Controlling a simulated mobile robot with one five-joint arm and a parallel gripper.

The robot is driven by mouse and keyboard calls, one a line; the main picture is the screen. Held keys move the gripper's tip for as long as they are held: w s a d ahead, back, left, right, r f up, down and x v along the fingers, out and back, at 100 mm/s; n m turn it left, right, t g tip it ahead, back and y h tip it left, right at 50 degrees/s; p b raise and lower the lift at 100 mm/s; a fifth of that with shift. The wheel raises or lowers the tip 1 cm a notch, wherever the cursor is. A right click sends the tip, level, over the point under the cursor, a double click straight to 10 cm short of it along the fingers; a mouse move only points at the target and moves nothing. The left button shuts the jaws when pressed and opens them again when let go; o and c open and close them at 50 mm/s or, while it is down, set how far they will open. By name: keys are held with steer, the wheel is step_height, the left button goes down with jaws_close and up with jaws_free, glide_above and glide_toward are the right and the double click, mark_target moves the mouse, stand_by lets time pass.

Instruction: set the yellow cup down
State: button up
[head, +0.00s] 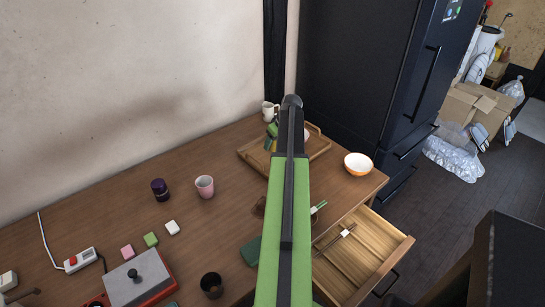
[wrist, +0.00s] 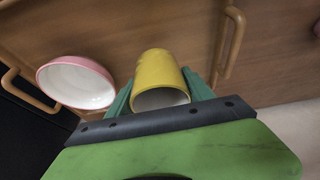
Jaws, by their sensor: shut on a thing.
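The yellow cup (wrist: 155,68) is in the wrist view, lying across the picture with its pale open mouth toward my gripper. My gripper (wrist: 158,92) is shut on it, one green finger on each side. A brown wooden surface shows behind the cup; I cannot tell whether the cup touches it. In the head view my arm hides the yellow cup and most of my gripper, above the wooden tray (head: 252,155) on the table.
A bowl (head: 358,164) stands near the table's right corner. A white mug (head: 268,111) is behind the tray. A pink cup (head: 205,187) and a dark purple jar (head: 160,190) stand left of it. An open drawer (head: 365,262) juts out at the front right. A dark fridge (head: 355,75) stands behind.

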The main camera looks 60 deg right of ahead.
mark_target(272, 148)
steer(key=shift+w+f, duration=0.35)
steer(key=shift+w, duration=0.2)
step_height(272, 148, down, 4)
steer(key=b, duration=0.4)
steer(key=shift+f, duration=0.2)
steer(key=o, duration=1.5)
steer(key=shift+r, duration=0.1)
steer(key=shift+r, duration=0.1)
steer(key=shift+r, duration=0.3)
steer(key=p+v, duration=1.1)
steer(key=v, duration=0.1)
steer(key=shift+f, duration=0.25)
